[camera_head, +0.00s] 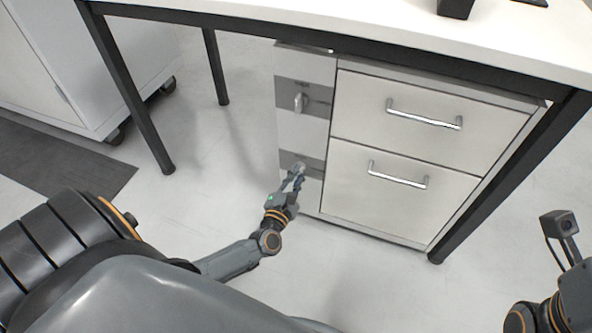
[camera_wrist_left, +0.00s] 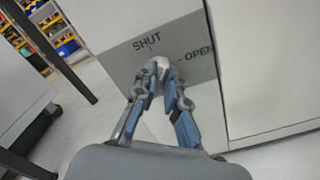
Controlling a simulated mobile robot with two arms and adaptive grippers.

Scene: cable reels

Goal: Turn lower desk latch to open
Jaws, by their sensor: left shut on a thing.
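The lower latch (camera_head: 299,167) is a small light knob on a grey band low on the narrow panel left of the drawers. It also shows in the left wrist view (camera_wrist_left: 158,64), between the fingertips, with "SHUT" printed above it and "OPEN" to its right. My left gripper (camera_head: 295,178) is shut on the lower latch; its fingers also show in the left wrist view (camera_wrist_left: 160,82). The fingers hide part of the latch, so its exact angle is unclear. The upper latch (camera_head: 300,102) sits on a second grey band above. My right gripper is not in view.
The desk (camera_head: 380,42) stands over the cabinet, with black legs on both sides. Two drawers with an upper handle (camera_head: 424,115) and a lower handle (camera_head: 398,175) are closed. A white wheeled cabinet (camera_head: 85,60) stands at the left. The floor before the latch panel is clear.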

